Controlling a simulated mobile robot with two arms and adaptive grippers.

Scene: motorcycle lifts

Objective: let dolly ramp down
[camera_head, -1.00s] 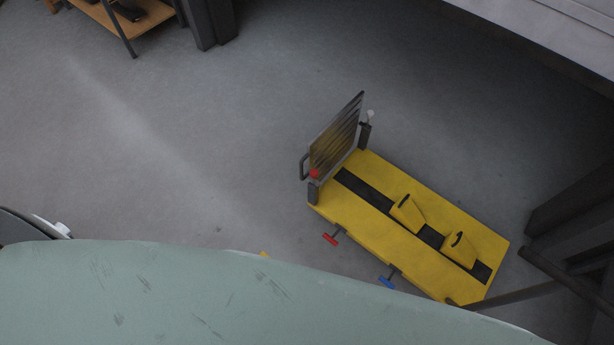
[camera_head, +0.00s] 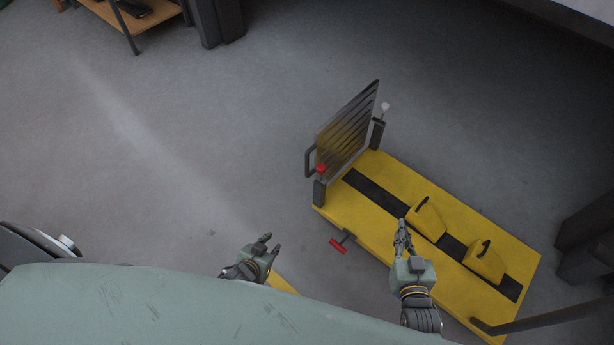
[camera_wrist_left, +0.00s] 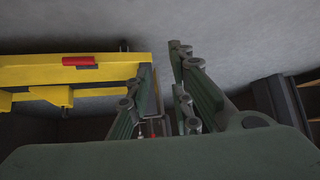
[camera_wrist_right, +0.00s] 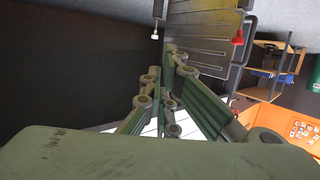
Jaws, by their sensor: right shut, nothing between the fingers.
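The dolly (camera_head: 395,205) is a yellow platform with a black centre strip. Its ramp (camera_head: 347,130) is a grey slatted plate standing raised at the dolly's far left end, with a side handle (camera_head: 309,162). A red knob (camera_head: 320,168) and a white knob (camera_head: 385,107) sit at its two posts. The ramp also shows in the right wrist view (camera_wrist_right: 205,42). My right gripper (camera_head: 401,224) is shut and empty, above the dolly's near side. My left gripper (camera_head: 271,242) is open and empty, left of the dolly, apart from it.
A red pedal (camera_head: 338,246) sticks out from the dolly's near side. Two yellow wedge blocks (camera_head: 428,218) stand on the platform. A wooden shelf (camera_head: 140,18) and dark post (camera_head: 215,22) are at the back. Floor left of the ramp is clear.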

